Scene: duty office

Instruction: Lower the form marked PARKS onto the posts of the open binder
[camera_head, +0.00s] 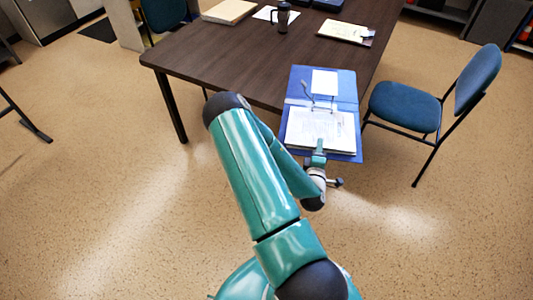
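An open blue binder (347,92) lies at the table's near edge, its far inside cover bearing a white sheet (324,82). Thin metal posts (306,88) stand near its middle. A white printed form (320,128) covers its near half; its print is too small to read, so I cannot confirm PARKS. I cannot tell whether the form rests on the binder or is held just above it. My gripper (318,148) is at the form's near edge, seen from behind. Its fingertips are small and partly hidden, so its grip is unclear.
The dark table (215,60) carries a dark mug (283,17), a clipboard with paper (346,33), a tan folder (229,11) and a loose sheet (275,14). A blue chair (405,106) stands close right of the binder. The floor (100,200) at left is clear.

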